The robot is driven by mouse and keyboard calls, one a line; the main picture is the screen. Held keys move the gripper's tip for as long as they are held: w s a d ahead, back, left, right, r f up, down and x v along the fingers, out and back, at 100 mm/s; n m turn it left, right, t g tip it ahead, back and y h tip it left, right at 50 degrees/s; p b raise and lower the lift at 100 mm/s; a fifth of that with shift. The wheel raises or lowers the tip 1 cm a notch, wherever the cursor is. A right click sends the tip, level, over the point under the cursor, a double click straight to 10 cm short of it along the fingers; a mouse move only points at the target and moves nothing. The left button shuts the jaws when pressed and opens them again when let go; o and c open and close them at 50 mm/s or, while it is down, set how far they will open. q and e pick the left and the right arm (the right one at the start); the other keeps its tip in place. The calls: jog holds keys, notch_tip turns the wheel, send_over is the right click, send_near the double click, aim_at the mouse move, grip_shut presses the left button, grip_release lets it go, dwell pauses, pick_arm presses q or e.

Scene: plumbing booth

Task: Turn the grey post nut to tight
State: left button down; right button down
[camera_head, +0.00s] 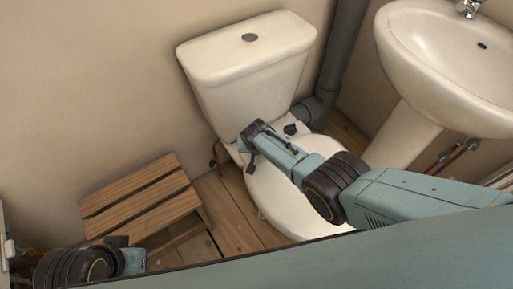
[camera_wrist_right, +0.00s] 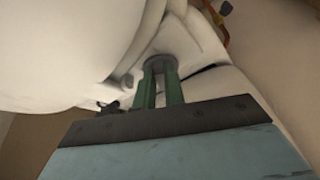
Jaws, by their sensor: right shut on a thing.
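The grey post nut (camera_wrist_right: 160,63) shows in the right wrist view, on the underside of the white cistern (camera_head: 249,84), between my fingertips. My right gripper (camera_wrist_right: 161,78) is shut on it, with one green finger on each side. In the head view my right gripper (camera_head: 246,152) reaches in under the cistern, behind the toilet bowl, and the nut is hidden there. My left gripper (camera_head: 128,258) is partly visible at the lower left, away from the toilet; its jaws cannot be made out.
A copper pipe (camera_head: 215,153) rises left of the cistern; it also shows in the right wrist view (camera_wrist_right: 216,20). The toilet bowl (camera_head: 285,205) lies below my right arm. A wooden stool (camera_head: 140,198) stands left, a washbasin (camera_head: 450,60) right, and a grey waste pipe (camera_head: 340,55) behind.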

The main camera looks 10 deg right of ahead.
pick_arm(q)
jog(key=shift+r, duration=0.15)
pick_arm(e)
jog(key=shift+s+f, duration=0.1)
jog(key=c, duration=1.5)
grip_release()
pick_arm(q)
jog(key=shift+d, duration=0.1)
pick_arm(e)
jog(key=shift+o, duration=0.2)
